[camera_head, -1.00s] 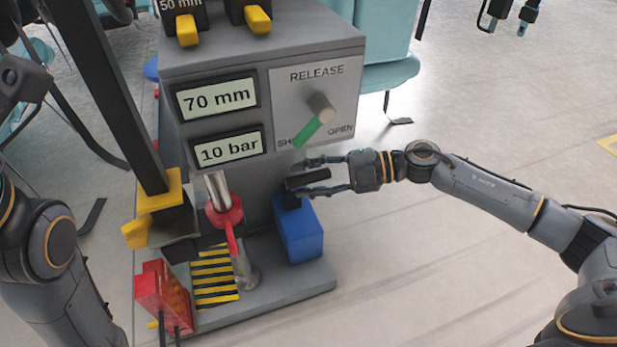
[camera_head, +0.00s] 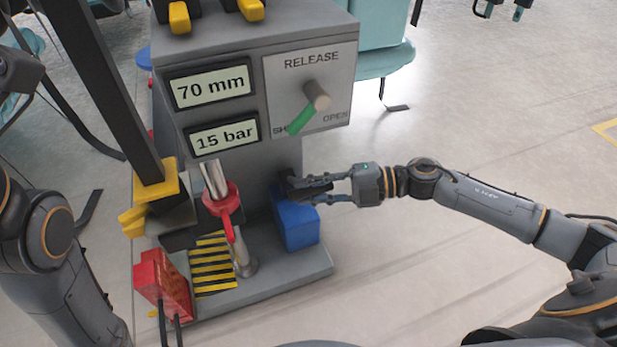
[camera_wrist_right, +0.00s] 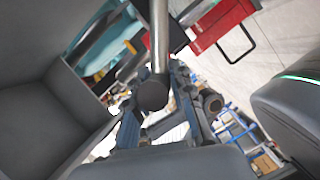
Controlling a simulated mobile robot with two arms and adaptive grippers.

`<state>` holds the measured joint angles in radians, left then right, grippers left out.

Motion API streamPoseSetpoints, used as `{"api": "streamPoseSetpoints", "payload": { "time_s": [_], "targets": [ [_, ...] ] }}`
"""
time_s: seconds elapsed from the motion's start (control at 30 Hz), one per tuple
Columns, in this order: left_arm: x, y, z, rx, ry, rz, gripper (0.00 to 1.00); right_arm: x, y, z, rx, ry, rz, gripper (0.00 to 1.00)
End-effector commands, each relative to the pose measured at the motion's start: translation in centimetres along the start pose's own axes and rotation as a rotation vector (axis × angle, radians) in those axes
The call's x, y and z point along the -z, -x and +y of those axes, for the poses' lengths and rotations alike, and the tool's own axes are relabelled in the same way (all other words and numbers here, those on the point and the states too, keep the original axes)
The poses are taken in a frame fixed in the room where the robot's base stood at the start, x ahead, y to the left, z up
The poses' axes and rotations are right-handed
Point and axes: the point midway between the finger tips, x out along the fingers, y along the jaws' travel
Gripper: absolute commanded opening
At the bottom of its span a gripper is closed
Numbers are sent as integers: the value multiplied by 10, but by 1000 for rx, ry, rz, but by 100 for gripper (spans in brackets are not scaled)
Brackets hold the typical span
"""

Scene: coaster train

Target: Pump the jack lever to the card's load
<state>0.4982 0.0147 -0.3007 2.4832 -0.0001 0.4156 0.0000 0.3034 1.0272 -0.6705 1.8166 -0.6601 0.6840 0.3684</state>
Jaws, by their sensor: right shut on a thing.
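The jack's grey cabinet (camera_head: 262,165) stands at centre. Its upper display (camera_head: 210,88) reads 70 mm and its lower display (camera_head: 222,135) reads 15 bar. My right gripper (camera_head: 305,188) is shut on the dark grip of the jack lever (camera_head: 294,187), just above the blue block (camera_head: 297,226). In the right wrist view a steel rod with a dark round end (camera_wrist_right: 152,93) lies between the fingers. The green-handled release knob (camera_head: 301,121) points toward the partly hidden left label, away from OPEN. I cannot make out a load card. My left gripper is out of view.
A red-collared cylinder (camera_head: 221,198) stands left of the blue block, beside a black-and-yellow striped plate (camera_head: 212,265). A red box (camera_head: 163,283) is at front left. A black post with a yellow bracket (camera_head: 156,187) rises on the left. The floor at right is open.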

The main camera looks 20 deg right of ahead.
Motion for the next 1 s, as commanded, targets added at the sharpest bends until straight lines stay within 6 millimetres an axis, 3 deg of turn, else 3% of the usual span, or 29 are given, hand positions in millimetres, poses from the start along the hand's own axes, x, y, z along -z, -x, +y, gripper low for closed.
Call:
{"api": "streamPoseSetpoints", "payload": {
  "time_s": [0.2, 0.23, 0.33, 0.73, 1.0],
  "targets": [
    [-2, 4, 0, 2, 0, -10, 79, -1, 0, -6, 8, -8, -3, 0],
    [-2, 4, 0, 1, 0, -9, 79, -2, 0, -6, 8, -8, -3, 26],
    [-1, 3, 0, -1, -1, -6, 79, -1, 0, -5, 7, -9, -3, 46],
    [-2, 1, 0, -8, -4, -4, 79, -1, 6, -3, 5, -8, -3, 46],
    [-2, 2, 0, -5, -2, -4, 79, -2, 56, -5, 10, -10, -6, 46]
  ]
}}
